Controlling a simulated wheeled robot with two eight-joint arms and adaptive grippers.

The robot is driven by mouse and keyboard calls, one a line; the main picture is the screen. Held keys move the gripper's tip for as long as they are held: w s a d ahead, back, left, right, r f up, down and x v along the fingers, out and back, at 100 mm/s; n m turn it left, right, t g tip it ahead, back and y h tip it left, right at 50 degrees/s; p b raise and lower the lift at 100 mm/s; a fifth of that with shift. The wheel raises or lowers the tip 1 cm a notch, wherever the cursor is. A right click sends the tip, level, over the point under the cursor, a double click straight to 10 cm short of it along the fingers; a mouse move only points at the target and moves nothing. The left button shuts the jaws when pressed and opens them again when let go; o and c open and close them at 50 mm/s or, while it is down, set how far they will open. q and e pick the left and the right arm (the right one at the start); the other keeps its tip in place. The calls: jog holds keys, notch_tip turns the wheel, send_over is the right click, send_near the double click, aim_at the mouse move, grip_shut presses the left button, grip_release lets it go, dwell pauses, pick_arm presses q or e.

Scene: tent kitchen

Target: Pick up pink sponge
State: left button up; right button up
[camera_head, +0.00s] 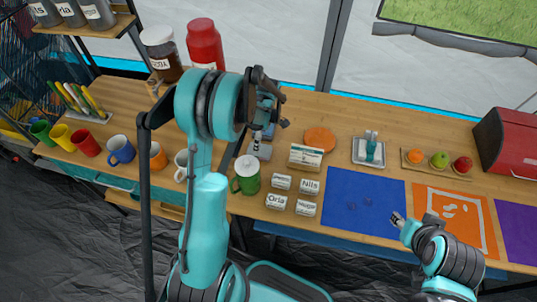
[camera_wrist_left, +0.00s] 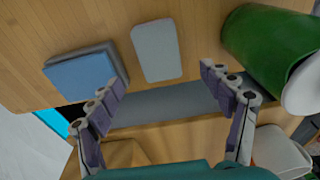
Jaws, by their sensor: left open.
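I see no clearly pink sponge in either view. A blue sponge-like block (camera_wrist_left: 82,78) and a pale grey flat block (camera_wrist_left: 157,50) lie side by side on the wooden counter in the left wrist view. The grey block also shows in the head view (camera_head: 260,151), just below my left gripper (camera_head: 270,130). In the wrist view my left gripper (camera_wrist_left: 165,90) is open and empty, its fingers spread, with the grey block beyond the gap between them. My right gripper (camera_head: 398,218) is over the blue mat's lower right edge; its jaws are too small to read.
A red jar (camera_head: 205,45) stands behind my left arm. The blue mat (camera_head: 350,200) is mostly clear.

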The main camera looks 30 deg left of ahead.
aim_at(261, 150)
pick_arm(q)
notch_tip(261, 150, down, 3)
jog(key=shift+f+b, duration=0.1)
jog(key=shift+b, duration=0.4)
jog(key=f+b, duration=0.1)
jog(key=f, duration=0.1)
jog(key=f+b, duration=0.1)
jog(key=f, duration=0.2)
jog(key=shift+a, duration=0.2)
jog(key=shift+r, duration=0.1)
jog(key=c, duration=0.9)
jog(key=shift+o, duration=0.2)
jog(key=shift+r, duration=0.1)
notch_tip(261, 150, up, 9)
jog(key=p, duration=0.3)
jog(key=shift+r, duration=0.45)
